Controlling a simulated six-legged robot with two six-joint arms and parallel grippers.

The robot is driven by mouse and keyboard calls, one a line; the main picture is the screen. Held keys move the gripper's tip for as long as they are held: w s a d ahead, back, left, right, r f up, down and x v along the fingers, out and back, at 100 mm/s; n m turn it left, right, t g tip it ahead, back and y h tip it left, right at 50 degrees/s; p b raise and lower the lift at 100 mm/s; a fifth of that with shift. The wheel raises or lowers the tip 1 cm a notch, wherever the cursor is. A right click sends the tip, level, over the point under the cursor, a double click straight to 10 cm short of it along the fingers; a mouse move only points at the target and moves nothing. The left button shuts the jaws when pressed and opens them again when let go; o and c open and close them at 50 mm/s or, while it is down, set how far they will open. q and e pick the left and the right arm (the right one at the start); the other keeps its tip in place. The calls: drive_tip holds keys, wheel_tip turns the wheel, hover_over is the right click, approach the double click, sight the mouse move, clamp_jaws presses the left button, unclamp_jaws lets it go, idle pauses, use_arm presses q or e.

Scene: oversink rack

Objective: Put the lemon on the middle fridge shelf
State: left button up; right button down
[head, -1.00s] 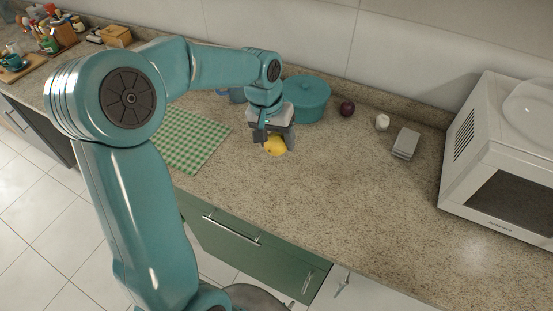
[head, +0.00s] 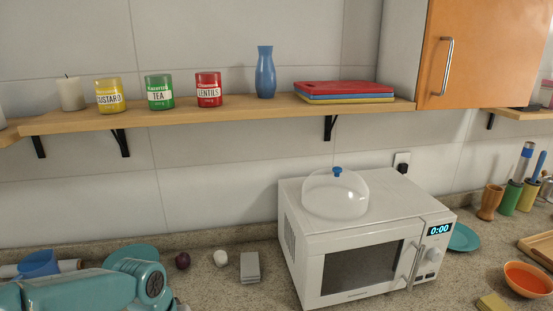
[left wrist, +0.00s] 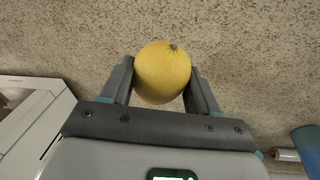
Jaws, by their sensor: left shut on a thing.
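The yellow lemon (left wrist: 162,72) is between the two fingers of my left gripper (left wrist: 160,88) in the left wrist view. The fingers touch it on both sides, and the speckled counter lies behind it. In the head view only part of my left arm shows at the lower left; its gripper and the lemon are out of that picture. My right gripper is in neither view. No fridge or fridge shelf is in view.
A white microwave (head: 350,270) with a clear dome (head: 336,195) on top stands on the counter. An onion (head: 182,261), a garlic bulb (head: 221,258) and a grey box (head: 250,267) lie left of it. A wall shelf (head: 230,106) holds jars and a vase.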

use_arm(q)
drive_tip(key=shift+m, duration=0.5)
drive_tip(key=d+f, duration=0.1)
drive_tip(key=f, duration=0.1)
drive_tip(key=w+d+f, duration=0.1)
drive_tip(key=d+f, duration=0.1)
drive_tip(key=shift+d+f, duration=0.15)
drive_tip(key=shift+d, duration=0.1)
drive_tip(key=shift+w, duration=0.25)
drive_tip(key=shift+s+n, duration=0.35)
drive_tip(key=shift+n, duration=0.05)
drive_tip(key=w+a+r+n+b, duration=0.1)
drive_tip(key=w+a+r+n, duration=0.2)
drive_tip(key=r, duration=0.4)
drive_tip(key=w+a+r+n+y+b, duration=0.1)
drive_tip(key=w+a+r+n+b, duration=0.1)
drive_tip(key=w+a+r+n, duration=0.2)
drive_tip(key=a+r+n, duration=0.2)
drive_tip(key=a+r, duration=0.1)
drive_tip(key=shift+a+t, duration=0.2)
drive_tip(key=shift+t, duration=0.2)
wheel_tip(320, 180, down, 14)
drive_tip(key=shift+f+b, duration=0.2)
drive_tip(key=shift+b, duration=0.15)
wheel_tip(320, 180, down, 6)
drive_tip(key=shift+r, duration=0.35)
